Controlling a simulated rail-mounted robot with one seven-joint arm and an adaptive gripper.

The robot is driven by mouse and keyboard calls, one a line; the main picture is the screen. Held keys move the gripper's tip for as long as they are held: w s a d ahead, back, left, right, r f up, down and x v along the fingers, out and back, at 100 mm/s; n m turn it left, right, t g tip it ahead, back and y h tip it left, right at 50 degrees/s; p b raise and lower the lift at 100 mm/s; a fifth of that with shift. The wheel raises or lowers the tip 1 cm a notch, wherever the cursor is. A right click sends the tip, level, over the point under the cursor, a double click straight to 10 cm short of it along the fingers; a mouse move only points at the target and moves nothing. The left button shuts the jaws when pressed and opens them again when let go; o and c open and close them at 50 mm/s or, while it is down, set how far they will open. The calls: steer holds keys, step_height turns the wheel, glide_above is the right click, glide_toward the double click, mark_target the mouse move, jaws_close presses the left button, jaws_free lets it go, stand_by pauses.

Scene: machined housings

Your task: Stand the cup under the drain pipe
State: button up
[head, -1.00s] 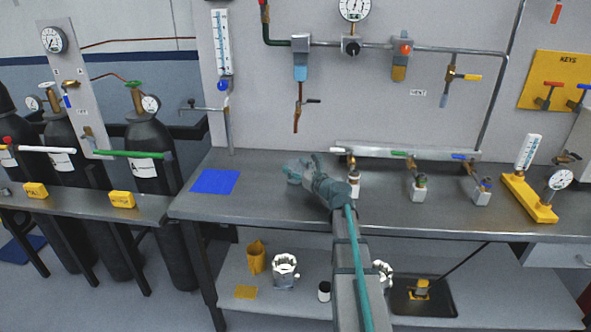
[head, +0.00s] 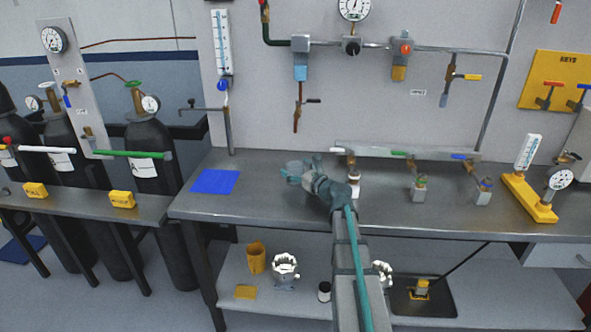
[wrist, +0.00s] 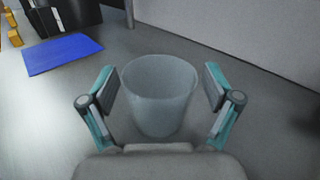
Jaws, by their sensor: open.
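A translucent grey cup (wrist: 158,100) stands upright on the bench, its mouth facing up in the wrist view. My gripper (wrist: 160,82) is open, with one finger on each side of the cup. A gap shows beside the cup's right wall; contact on the left is hard to tell. In the head view my gripper (head: 303,171) is low over the bench, and the cup is hard to separate from it. A thin pipe (head: 229,130) comes down below the blue-valved sight tube, left of my gripper. A copper pipe (head: 298,112) hangs higher on the wall panel. Neither is clearly marked as the drain.
A blue mat (head: 215,181) lies on the bench (head: 270,215) left of my gripper, with bare bench between. Capped valve fittings (head: 419,188) stand to the right. A yellow gauge stand (head: 528,198) is at the far right. The wall panel rises behind the bench.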

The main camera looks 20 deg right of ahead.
steer(key=b+v, duration=0.1)
steer(key=v, duration=1.1)
